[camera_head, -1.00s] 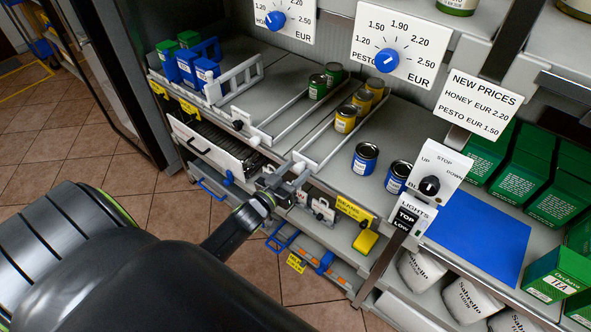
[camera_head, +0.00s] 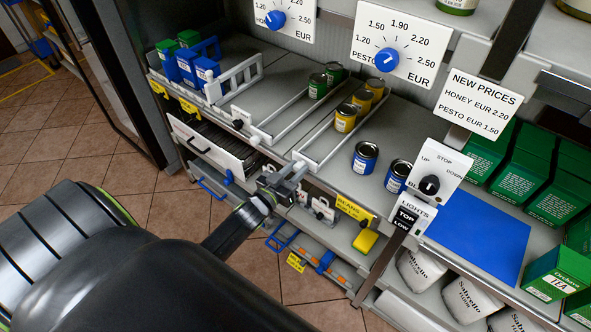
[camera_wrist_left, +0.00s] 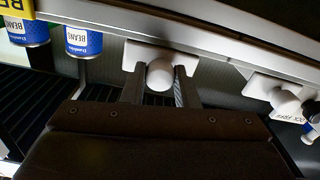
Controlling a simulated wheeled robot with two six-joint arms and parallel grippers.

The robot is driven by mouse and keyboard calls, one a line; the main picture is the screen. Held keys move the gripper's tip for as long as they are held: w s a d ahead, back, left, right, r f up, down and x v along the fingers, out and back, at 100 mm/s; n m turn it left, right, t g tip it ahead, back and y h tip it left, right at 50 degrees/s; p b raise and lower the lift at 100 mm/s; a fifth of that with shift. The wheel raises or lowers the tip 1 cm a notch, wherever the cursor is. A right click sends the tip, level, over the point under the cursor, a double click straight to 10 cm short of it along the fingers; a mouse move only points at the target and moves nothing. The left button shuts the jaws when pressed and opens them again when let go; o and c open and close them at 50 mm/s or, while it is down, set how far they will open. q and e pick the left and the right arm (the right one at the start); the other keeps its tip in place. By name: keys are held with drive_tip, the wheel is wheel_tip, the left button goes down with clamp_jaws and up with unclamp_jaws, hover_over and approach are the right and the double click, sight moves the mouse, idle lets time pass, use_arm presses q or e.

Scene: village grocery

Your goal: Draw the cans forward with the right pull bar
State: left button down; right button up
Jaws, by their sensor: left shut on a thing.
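The right white pull bar (camera_head: 317,163) is a low frame on the shelf, with yellow cans (camera_head: 346,118) standing in its lane. Green cans (camera_head: 318,85) stand in the lane to its left. My left gripper (camera_head: 291,171) is just below the front corner of that frame, at the shelf's front edge. In the left wrist view my left gripper (camera_wrist_left: 160,90) has its fingers on both sides of a round white knob (camera_wrist_left: 160,74) on a white plate, shut on it. I cannot tell whether this knob belongs to the pull bar. My right gripper is not in view.
Blue cans (camera_head: 365,157) stand to the right of the lanes. Blue and green packs (camera_head: 187,66) stand at the left. A switch panel (camera_head: 429,185) is at the right. A white flap (camera_head: 207,147) and a lower shelf are below the edge. Another white knob (camera_wrist_left: 285,102) is nearby.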

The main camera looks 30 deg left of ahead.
use_arm(q)
drive_tip(key=s+a+p, duration=0.1)
drive_tip(key=s+p, duration=0.3)
drive_tip(key=s, duration=1.8)
drive_tip(key=shift+a, duration=0.35)
drive_tip(key=c, duration=1.1)
unclamp_jaws()
drive_tip(key=shift+s+a+b, duration=0.25)
drive_tip(key=shift+s+b, duration=0.4)
drive_tip(key=shift+s, duration=2.25)
drive_tip(key=shift+s+a+b, duration=0.2)
drive_tip(key=shift+s+b, duration=0.5)
drive_tip(key=shift+s, duration=2.15)
drive_tip(key=shift+s+a+b, duration=0.25)
drive_tip(key=shift+s+b, duration=0.4)
drive_tip(key=shift+s, duration=2.25)
